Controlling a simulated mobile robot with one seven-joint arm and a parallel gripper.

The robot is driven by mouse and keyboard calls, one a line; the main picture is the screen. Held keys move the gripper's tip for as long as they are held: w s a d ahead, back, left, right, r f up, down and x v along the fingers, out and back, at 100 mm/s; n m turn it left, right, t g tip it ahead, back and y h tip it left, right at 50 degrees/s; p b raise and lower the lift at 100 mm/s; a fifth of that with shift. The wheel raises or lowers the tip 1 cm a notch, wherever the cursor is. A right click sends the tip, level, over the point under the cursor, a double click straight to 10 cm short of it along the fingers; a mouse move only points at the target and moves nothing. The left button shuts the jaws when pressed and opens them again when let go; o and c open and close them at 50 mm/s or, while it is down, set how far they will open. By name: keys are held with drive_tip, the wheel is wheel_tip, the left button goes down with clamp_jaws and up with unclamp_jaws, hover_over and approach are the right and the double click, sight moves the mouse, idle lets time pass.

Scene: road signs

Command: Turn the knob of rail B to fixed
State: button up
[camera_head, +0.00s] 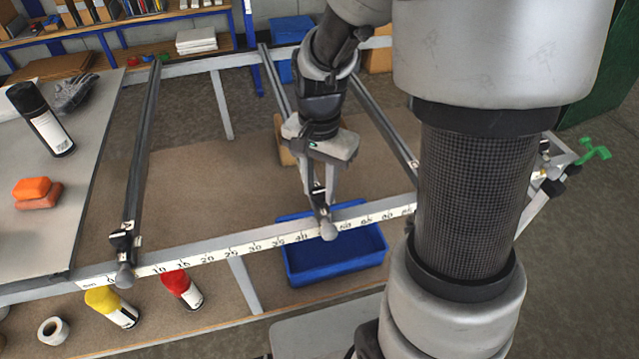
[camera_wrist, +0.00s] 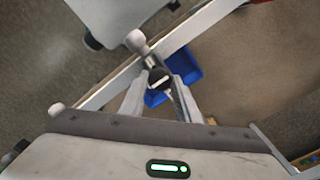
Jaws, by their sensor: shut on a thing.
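Rail B, the dark middle rail (camera_head: 273,78), crosses the frame and ends in a grey round end (camera_head: 328,231) at the scale bar, between the 40 and 50 marks. My gripper (camera_head: 318,196) reaches down over this near end. In the wrist view my gripper (camera_wrist: 160,84) has its two fingers on either side of a black knob (camera_wrist: 158,77) and is shut on it. A white line shows on the knob's top, slanting a little. The head view mostly hides the knob behind the fingers, and no fixed or loose marking can be read.
Rail A (camera_head: 141,170) with its own black knob (camera_head: 121,240) stands left; another rail (camera_head: 388,138) stands right. The scale bar (camera_head: 217,255) runs along the front. A blue bin (camera_head: 335,262) sits below, beside red (camera_head: 180,288) and yellow (camera_head: 110,305) bottles. A grey table (camera_head: 45,190) is at left.

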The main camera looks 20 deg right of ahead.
sight(320, 192)
drive_tip(key=shift+w, duration=0.1)
idle(0.3)
drive_tip(key=o, duration=1)
drive_tip(key=shift+o, duration=0.2)
wheel_tip(320, 192, up, 18)
drive_tip(key=p, duration=0.2)
drive_tip(key=shift+f, duration=0.25)
drive_tip(key=shift+r, duration=0.1)
